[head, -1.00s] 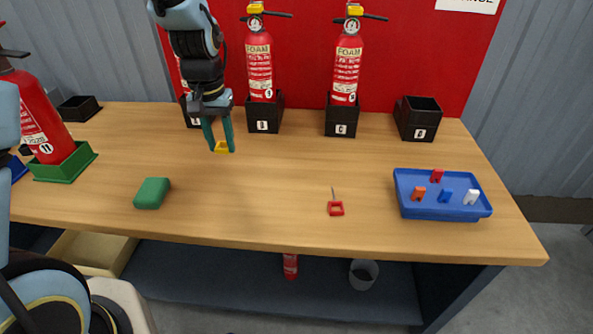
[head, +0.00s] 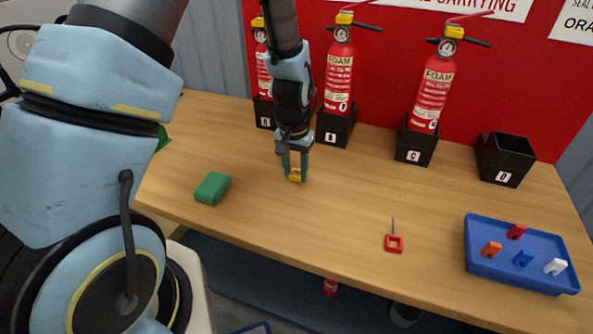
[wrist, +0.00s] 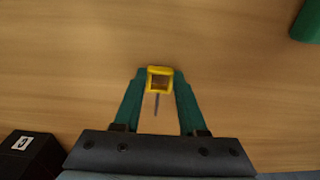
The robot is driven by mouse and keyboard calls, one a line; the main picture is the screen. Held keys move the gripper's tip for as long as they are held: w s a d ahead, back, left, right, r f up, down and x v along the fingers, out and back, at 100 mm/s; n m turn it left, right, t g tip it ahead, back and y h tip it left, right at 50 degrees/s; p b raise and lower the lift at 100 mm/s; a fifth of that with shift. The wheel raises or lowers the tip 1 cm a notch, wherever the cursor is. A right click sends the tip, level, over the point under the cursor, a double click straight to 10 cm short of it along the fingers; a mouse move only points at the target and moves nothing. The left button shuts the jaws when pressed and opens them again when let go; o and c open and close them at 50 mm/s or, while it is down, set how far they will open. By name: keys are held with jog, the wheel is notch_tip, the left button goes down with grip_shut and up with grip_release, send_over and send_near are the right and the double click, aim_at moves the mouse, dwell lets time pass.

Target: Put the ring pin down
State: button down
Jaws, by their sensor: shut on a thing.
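My gripper (head: 295,176) is shut on a yellow ring pin (head: 295,175), over the wooden table between the green block and the black boxes. In the wrist view the pin's square yellow ring (wrist: 160,79) sits between the green fingertips, and its thin grey shaft points back toward the palm. The fingertips are low, close to the table; I cannot tell whether the pin touches it. A second ring pin, red (head: 394,243), lies on the table to the right, near the front edge.
A green block (head: 212,188) lies left of my gripper. Red extinguishers (head: 339,75) stand in black boxes along the back; the rightmost box (head: 504,160) is empty. A blue tray (head: 480,268) with several small coloured clips is at the right. The tabletop around my gripper is clear.

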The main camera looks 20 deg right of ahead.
jog(key=shift+f, duration=0.35)
jog(key=shift+f, duration=0.15)
jog(key=shift+c, duration=2.3)
grip_release()
notch_tip(320, 180, up, 12)
jog(key=b, duration=0.1)
jog(key=shift+s+a+b, duration=0.25)
jog(key=shift+s+b, duration=0.05)
jog(key=a+r+n, duration=0.1)
jog(key=a+n, duration=0.2)
jog(key=a, duration=1.1)
jog(key=s+a+r+n+t, duration=0.1)
jog(key=a+n, duration=0.3)
jog(key=a, duration=1)
jog(key=shift+r, duration=0.65)
